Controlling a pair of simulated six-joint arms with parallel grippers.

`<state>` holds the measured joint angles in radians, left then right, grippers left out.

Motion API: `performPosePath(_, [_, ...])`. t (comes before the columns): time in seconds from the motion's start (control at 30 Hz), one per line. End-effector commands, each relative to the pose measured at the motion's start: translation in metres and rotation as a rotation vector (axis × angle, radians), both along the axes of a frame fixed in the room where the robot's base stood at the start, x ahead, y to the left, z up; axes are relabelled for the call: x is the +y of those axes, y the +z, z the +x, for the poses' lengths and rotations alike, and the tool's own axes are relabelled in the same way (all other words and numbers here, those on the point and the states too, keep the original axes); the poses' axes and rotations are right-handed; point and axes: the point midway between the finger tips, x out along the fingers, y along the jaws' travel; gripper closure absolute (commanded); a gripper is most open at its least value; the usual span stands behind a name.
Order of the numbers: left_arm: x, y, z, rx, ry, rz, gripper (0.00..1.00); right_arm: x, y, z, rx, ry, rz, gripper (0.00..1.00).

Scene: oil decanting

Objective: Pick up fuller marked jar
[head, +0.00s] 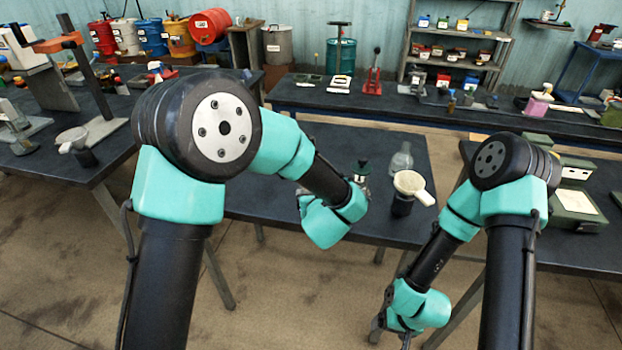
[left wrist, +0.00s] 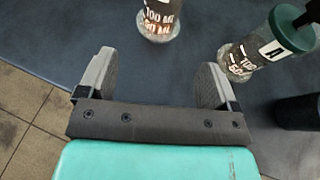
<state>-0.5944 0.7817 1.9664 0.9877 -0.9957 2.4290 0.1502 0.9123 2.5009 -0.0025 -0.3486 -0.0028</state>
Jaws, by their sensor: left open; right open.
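My left gripper (left wrist: 155,65) is open and empty above the dark table, its fingers pointing toward two marked jars. A clear jar with white volume marks (left wrist: 160,20) stands ahead between the finger lines, its top cut off. A second marked jar with a green cap and an "A" label (left wrist: 265,48) stands to the right, beyond the right finger. The green cap also shows in the head view (head: 362,166), partly behind my left wrist. I cannot tell which jar is fuller. My right gripper (head: 391,335) is open, low in front of the table.
A clear flask (head: 401,158) and a pale funnel-like cup on a dark base (head: 410,185) stand on the middle table (head: 270,205). A dark cylinder (left wrist: 298,112) is at the right in the left wrist view. Green boxes (head: 575,205) sit on the right table.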

Motion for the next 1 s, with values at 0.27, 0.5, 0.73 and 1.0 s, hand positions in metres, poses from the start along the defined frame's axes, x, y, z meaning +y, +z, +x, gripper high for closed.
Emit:
performPosePath(0.27, [0.005, -0.019, 0.045, 0.0, 0.001, 0.0, 0.15, 0.0, 0.0, 0.0, 0.0, 0.0, 0.0, 0.15])
performPosePath(0.5, [0.008, -0.031, 0.073, 0.001, 0.001, 0.001, 0.15, 0.0, 0.0, 0.0, 0.0, 0.0, 0.0, 0.15])
performPosePath(0.73, [0.008, -0.031, 0.075, 0.0, -0.001, 0.002, 0.15, 0.0, 0.0, 0.0, 0.0, 0.0, 0.0, 0.15])
performPosePath(1.0, [0.009, -0.033, 0.082, 0.0, 0.0, 0.0, 0.15, 0.0, 0.0, 0.0, 0.0, 0.0, 0.0, 0.15])
